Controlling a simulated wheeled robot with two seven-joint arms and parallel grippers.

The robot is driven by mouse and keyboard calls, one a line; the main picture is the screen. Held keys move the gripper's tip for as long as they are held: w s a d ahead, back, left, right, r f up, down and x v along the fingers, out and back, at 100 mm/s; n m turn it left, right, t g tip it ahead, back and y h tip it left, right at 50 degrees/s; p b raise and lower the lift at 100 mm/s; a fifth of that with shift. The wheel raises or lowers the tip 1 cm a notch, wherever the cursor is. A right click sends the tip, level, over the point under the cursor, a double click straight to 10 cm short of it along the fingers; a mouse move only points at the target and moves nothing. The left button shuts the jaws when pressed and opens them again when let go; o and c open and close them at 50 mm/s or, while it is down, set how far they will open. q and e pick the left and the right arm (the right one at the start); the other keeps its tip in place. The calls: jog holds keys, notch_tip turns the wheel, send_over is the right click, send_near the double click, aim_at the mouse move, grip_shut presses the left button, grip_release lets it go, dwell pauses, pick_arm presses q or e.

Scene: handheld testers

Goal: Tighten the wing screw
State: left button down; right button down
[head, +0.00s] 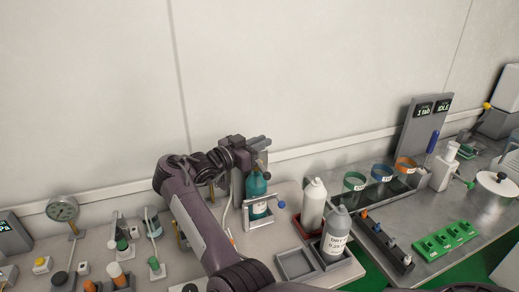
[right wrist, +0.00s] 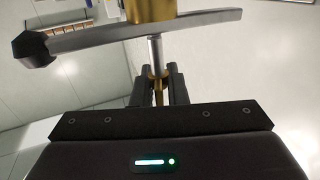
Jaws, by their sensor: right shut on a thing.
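My right gripper (head: 250,153) is at the grey fitting (head: 262,142) above the teal bottle, in the head view. In the right wrist view its two dark fingers (right wrist: 160,84) are shut on a small brass-coloured piece, which I take to be the wing screw (right wrist: 158,82). A silver shaft (right wrist: 155,50) runs from it to a grey bar (right wrist: 190,26) with a dark knob (right wrist: 34,49) at its left end. A brass body (right wrist: 150,9) sits beyond the bar. In the head view my arm and gripper hide the screw. My left gripper is not in view.
White (head: 313,205) and grey (head: 336,232) bottles stand to the right. A round gauge (head: 62,209) and several capped testers stand at left. The wall is close behind.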

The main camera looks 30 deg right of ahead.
dwell(0.4)
jog(key=c, duration=1.5)
grip_release()
jog(key=shift+c, duration=0.2)
